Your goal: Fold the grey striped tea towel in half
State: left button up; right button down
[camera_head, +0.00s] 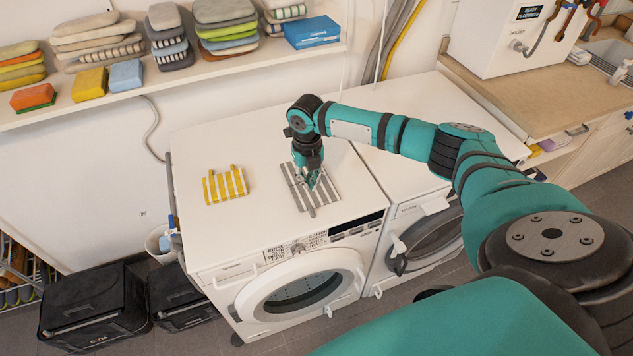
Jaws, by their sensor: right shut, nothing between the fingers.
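The grey striped tea towel (295,191) lies on the white top of the left washing machine. It has grey and white stripes, and a narrow strip sticks out at its front edge. My right gripper (314,183) points down over the towel's right part and hides some of it. Its fingers are shut with nothing between them. Whether the fingertips touch the cloth is too small to tell. Whether the towel lies flat or partly doubled is hard to see. My left gripper is not in view.
A yellow striped towel (225,186) lies left of the grey one. A second white machine (408,130) stands to the right. A shelf (180,83) above holds folded cloths, sponges and a blue box (312,32). The machine top behind the towels is clear.

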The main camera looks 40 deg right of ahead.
jog(key=shift+r, duration=0.1)
jog(key=shift+w+r+p, duration=0.25)
jog(key=shift+r+p, duration=0.5)
jog(key=shift+r, duration=0.15)
jog(key=shift+c, duration=2.4)
grip_release()
notch_tip(320, 180, up, 7)
jog(key=p, duration=0.4)
